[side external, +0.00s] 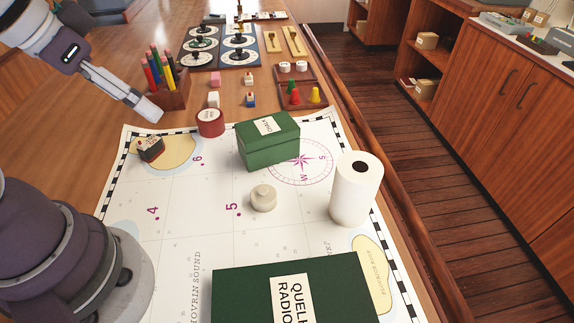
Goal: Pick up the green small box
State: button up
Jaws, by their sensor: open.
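The small green box (262,149) stands on the white chart, right of the middle, with a white label on its lid. A larger green box (241,302) with a white label reading "QUELH RADIO" is at the near edge, cut off by the frame. My gripper (150,112) is at the upper left, beyond the chart's far left corner, and points down to the right. It is open and apart from the small green box, well to its left. I see no object between its fingers, though they show nearly edge-on.
A white paper roll (352,195) stands right of the small green box, and a pale round weight (263,198) sits before it. A red tape roll (210,122) is close on its left. A pencil holder (172,93) stands near my gripper. The chart's middle left (175,195) is clear.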

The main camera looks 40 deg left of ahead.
jog(key=o, duration=0.3)
jog(key=shift+o, duration=0.2)
jog(key=m+g+h, duration=0.2)
jog(key=m, duration=0.4)
send_near(268, 138)
jog(key=w+a+f, duration=0.2)
jog(key=a+f, duration=0.1)
jog(key=shift+w+a, duration=0.1)
jog(key=shift+a, duration=0.1)
jog(key=x, duration=0.6)
jog(key=d+x, duration=0.1)
jog(key=x, duration=0.3)
jog(key=shift+w, duration=0.2)
